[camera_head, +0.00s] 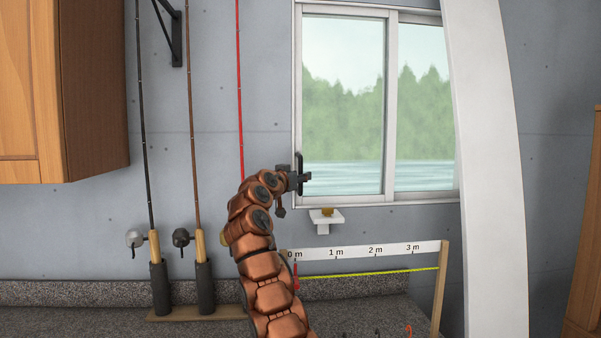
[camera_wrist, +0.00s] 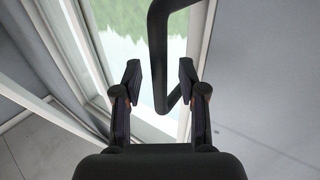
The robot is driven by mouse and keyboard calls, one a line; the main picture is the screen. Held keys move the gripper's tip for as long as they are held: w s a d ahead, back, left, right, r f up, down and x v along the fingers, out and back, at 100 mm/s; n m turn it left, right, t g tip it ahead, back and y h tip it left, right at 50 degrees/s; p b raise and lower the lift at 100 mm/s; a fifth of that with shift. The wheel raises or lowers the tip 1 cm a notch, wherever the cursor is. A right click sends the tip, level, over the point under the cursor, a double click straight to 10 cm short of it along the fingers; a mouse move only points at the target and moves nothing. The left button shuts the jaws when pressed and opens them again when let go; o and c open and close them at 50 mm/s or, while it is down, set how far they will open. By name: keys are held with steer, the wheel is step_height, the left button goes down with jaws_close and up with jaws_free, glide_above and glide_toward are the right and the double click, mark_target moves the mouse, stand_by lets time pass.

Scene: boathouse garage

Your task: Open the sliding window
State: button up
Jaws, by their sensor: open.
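The sliding window (camera_head: 343,90) is in the wall at the upper right, with a white frame and two panes. A dark vertical handle (camera_head: 300,166) stands at the left edge of its left pane. My gripper (camera_head: 306,177) is at the handle's lower part, at the end of my copper-coloured arm. In the wrist view my gripper (camera_wrist: 163,85) is open, with one finger on each side of the handle (camera_wrist: 158,60). Both fingers look apart from the handle. I cannot tell whether the panes overlap at the middle stile.
A small white shelf (camera_head: 327,221) is under the window. A length-scale board (camera_head: 365,252) stands on the speckled counter (camera_head: 110,318). Several fishing rods (camera_head: 193,130) stand to the left, near a wooden cabinet (camera_head: 75,90). A white post (camera_head: 490,170) covers the window's right edge.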

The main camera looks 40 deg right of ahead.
steer(key=shift+w+d, duration=0.15)
steer(key=shift+d, duration=0.3)
steer(key=shift+f, duration=0.1)
jaws_close()
stand_by(0.4)
